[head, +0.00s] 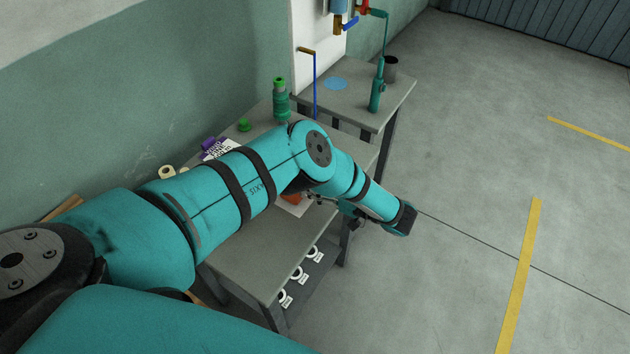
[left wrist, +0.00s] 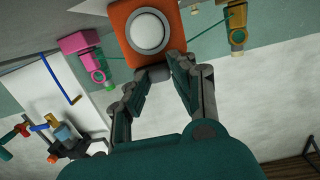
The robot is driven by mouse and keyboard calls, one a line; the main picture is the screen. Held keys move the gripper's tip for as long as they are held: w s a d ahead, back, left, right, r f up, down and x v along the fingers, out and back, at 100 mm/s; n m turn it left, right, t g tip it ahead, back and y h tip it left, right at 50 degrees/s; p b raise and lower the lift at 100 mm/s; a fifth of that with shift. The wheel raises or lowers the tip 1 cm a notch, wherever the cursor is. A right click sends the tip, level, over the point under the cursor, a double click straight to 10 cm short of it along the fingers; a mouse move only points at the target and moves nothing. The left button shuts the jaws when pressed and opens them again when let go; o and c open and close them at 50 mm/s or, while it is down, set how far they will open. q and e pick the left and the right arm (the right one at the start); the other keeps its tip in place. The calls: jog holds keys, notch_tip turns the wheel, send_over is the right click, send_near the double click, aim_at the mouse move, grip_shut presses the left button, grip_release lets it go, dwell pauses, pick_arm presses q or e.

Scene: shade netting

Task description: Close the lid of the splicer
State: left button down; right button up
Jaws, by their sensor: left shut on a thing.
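The splicer shows in the head view as a small orange part (head: 292,198) on a white sheet on the bench, mostly hidden behind my left arm. In the left wrist view it is an orange block (left wrist: 118,20) with a round pale disc and a dark grey tab (left wrist: 153,74) at its lower edge. My left gripper (left wrist: 160,72) has its two fingers on either side of that tab, shut on it. In the head view the left gripper (head: 322,199) is at the orange part, partly covered by my wrist. How far the lid stands open cannot be told. My right gripper is not in view.
Thin green lines run sideways from the orange block to a pink fitting (left wrist: 80,42) and a yellow one (left wrist: 237,32). A green bottle (head: 281,103) stands at the bench's back. White rings (head: 297,273) lie on the lower shelf. Open floor lies to the right.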

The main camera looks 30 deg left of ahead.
pick_arm(q)
jog(key=shift+s+d+f, duration=0.1)
jog(key=shift+f, duration=0.1)
jog(key=c, duration=1.5)
grip_release()
jog(key=o, duration=0.4)
jog(key=shift+r, duration=0.1)
jog(key=d, duration=0.7)
jog(key=shift+s+d+r, duration=0.25)
jog(key=shift+r, duration=0.15)
